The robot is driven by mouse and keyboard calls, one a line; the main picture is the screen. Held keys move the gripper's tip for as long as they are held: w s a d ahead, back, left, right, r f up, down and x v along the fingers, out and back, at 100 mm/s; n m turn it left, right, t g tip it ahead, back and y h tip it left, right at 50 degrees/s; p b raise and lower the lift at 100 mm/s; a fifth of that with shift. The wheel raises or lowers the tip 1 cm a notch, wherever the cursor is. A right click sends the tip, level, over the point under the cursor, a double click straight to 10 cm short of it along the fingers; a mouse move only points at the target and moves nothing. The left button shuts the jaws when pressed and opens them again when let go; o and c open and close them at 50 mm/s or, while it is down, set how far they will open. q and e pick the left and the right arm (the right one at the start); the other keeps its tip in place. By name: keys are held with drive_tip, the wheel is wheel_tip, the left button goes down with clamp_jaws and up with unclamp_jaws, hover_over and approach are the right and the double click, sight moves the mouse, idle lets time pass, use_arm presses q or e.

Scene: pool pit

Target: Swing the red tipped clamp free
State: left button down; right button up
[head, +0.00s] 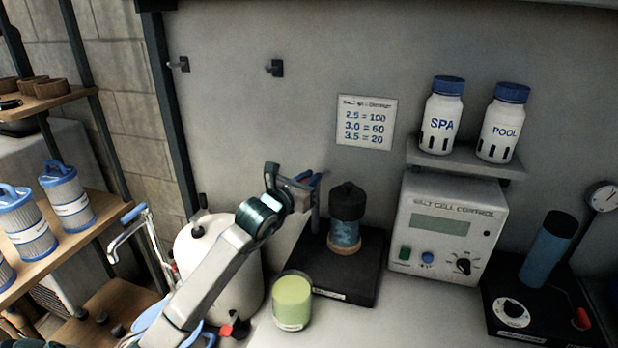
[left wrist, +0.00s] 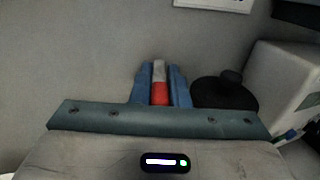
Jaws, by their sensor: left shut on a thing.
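My left gripper (head: 312,183) reaches in over the white tank to the left of the dark-capped blue cell (head: 344,232), which stands on a black base (head: 362,285). In the left wrist view, the blue fingers (left wrist: 160,88) are shut on the red tipped clamp (left wrist: 159,93), whose red end and pale grey shaft show between them. The clamp is mostly hidden by the gripper in the head view. The dark cap (left wrist: 224,92) is close to the right of the fingers in the left wrist view. My right gripper is not in view.
The salt cell control box (head: 445,228) stands to the right of the base. A green-filled cup (head: 292,302) is in front, beside the white tank (head: 240,285). Another black base (head: 530,325) at far right carries a blue cylinder and a red-ended lever (head: 581,318).

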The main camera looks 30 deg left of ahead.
use_arm(q)
drive_tip(key=c, duration=1.4)
unclamp_jaws()
